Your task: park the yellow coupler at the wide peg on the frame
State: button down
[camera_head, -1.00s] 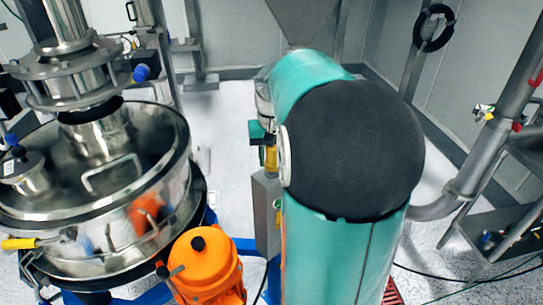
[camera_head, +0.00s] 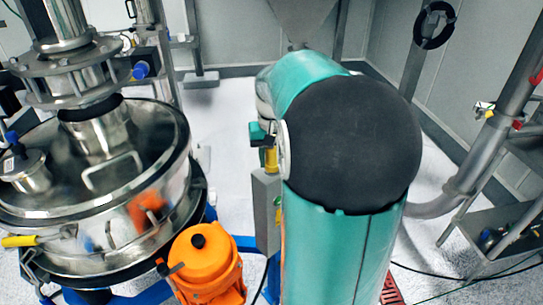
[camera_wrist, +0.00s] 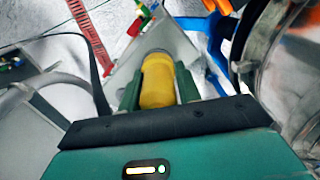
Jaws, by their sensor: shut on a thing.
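My gripper (camera_wrist: 158,78) is shut on the yellow coupler (camera_wrist: 157,84) in the wrist view, with one green finger on each side of it. The coupler is a short, rounded yellow cylinder. Its far end points at a grey plate (camera_wrist: 188,52); I cannot tell the gap between them. In the head view a small yellow part, likely the coupler (camera_head: 270,158), shows left of my arm, and my arm hides most of the gripper. I cannot make out the wide peg in either view. Small coloured fittings (camera_head: 484,109) sit on the grey frame (camera_head: 466,180) at the right.
A round steel sifter (camera_head: 150,180) stands at the left, with an orange motor (camera_head: 206,262) beside it. A grey box (camera_head: 266,210) is close to my arm's left side. A black ring (camera_head: 434,26) hangs on a post at the back. Pale floor shows between them.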

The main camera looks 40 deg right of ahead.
jog(key=shift+f, duration=0.15)
jog(key=c, duration=0.9)
grip_release()
notch_tip(320, 180, up, 14)
jog(key=shift+s+f, duration=0.1)
